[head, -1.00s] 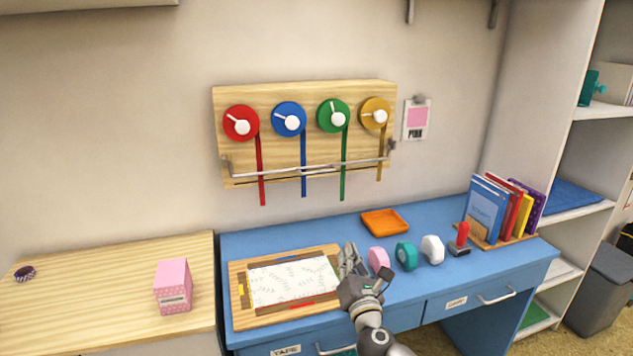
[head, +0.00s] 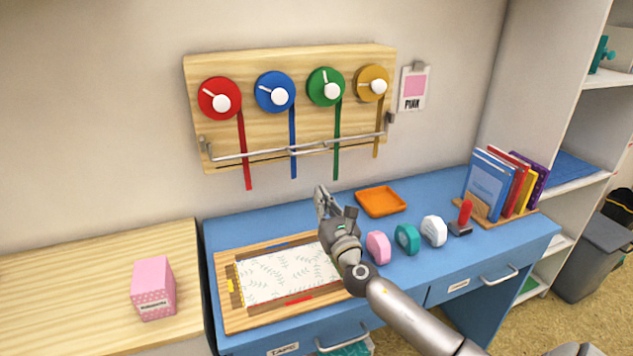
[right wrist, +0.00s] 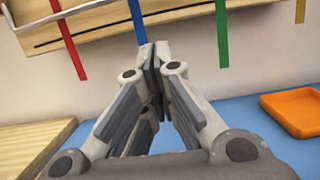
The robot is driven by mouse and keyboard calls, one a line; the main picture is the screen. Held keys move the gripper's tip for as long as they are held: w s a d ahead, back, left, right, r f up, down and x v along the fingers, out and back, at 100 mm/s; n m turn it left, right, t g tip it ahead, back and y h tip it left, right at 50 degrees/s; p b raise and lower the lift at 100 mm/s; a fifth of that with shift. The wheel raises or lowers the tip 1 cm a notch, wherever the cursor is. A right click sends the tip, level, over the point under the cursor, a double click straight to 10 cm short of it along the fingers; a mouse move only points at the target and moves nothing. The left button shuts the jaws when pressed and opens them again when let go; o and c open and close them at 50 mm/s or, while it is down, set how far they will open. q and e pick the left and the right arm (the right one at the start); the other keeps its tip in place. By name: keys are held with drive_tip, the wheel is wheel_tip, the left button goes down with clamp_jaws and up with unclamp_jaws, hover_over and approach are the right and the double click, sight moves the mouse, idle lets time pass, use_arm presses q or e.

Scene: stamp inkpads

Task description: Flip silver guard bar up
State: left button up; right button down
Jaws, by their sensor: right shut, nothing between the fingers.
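The silver guard bar (head: 262,154) runs across the lower part of the wooden wall board (head: 228,132), in front of the red, blue, green and yellow ribbons. Part of it also shows in the right wrist view (right wrist: 75,14). My right gripper (head: 321,190) is shut and empty above the blue desk, below the bar and apart from it. In the right wrist view its fingertips (right wrist: 153,50) meet in front of the blue ribbon (right wrist: 138,20). My left gripper is not in view.
The blue desk (head: 300,338) holds a framed leaf-pattern sheet (head: 275,275), an orange tray (head: 381,201), pink, teal and white pieces, a red-handled stamp (head: 463,216) and books (head: 497,185). A pink box (head: 153,288) stands on the left wooden counter.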

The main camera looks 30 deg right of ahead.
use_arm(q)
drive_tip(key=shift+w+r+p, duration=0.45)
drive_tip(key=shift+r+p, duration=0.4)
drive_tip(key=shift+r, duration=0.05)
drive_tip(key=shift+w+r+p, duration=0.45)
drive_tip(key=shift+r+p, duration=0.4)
use_arm(e)
drive_tip(key=w+d+r, duration=0.1)
drive_tip(key=w+r, duration=0.4)
drive_tip(key=w, duration=0.1)
drive_tip(key=shift+w+d+r, duration=0.3)
drive_tip(key=shift+w, duration=0.1)
